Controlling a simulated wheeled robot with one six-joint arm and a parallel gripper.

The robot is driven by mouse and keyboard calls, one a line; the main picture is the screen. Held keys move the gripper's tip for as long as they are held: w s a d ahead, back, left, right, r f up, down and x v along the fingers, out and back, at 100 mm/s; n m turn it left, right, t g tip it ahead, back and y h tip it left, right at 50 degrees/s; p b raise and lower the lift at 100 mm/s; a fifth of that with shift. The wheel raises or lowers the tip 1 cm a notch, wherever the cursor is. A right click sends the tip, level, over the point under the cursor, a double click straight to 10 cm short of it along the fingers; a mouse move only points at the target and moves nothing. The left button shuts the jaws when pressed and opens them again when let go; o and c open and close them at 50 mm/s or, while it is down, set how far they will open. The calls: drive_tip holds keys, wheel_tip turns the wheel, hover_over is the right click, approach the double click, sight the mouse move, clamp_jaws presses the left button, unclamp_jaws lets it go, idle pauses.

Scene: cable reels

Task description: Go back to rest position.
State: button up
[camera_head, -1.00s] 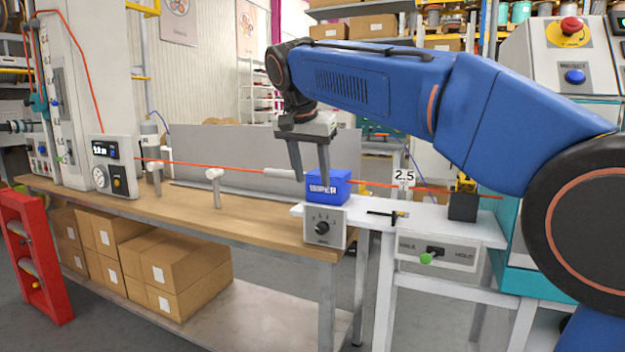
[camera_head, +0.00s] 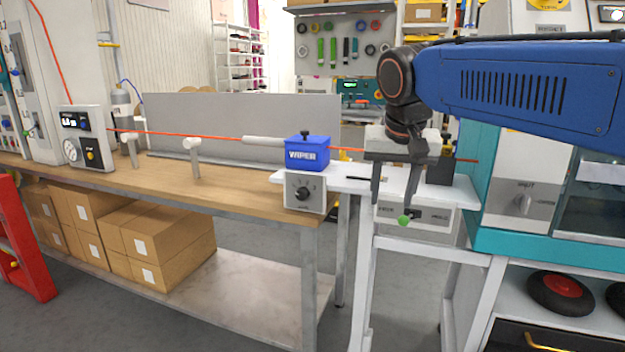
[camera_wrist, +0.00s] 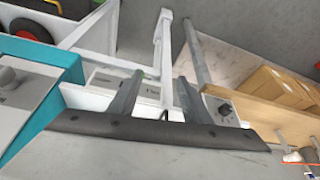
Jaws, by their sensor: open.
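My gripper (camera_head: 392,194) is open and empty, pointing down in front of the white side table (camera_head: 350,182) in the head view. Its two fingers hang apart, with the panel and green-tipped switch (camera_head: 404,220) partly behind them. In the wrist view my gripper (camera_wrist: 150,88) shows both fingers spread, with nothing between them but the white table frame beyond. The blue wiper block (camera_head: 307,154) stands to the left of my gripper, on the line of the orange cable (camera_head: 220,139).
A wooden bench (camera_head: 160,182) runs left, with cardboard boxes (camera_head: 165,240) under it. A teal and white machine (camera_head: 520,200) stands to the right, close to my arm. A red rack (camera_head: 25,240) is at far left. A black block (camera_head: 440,171) sits right of the gripper.

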drive_tip(key=s+d+f+n, duration=0.1)
drive_tip(key=s+d+f, duration=0.5)
drive_tip(key=s+f, duration=0.5)
drive_tip(key=s+d+f+n, duration=0.1)
drive_tip(key=s+d+f, duration=0.5)
drive_tip(key=s+f, duration=0.5)
drive_tip(key=shift+d+f+y, duration=0.3)
drive_tip(key=shift+d+f, duration=0.05)
drive_tip(key=shift+f, duration=0.15)
drive_tip(key=shift+c, duration=0.5)
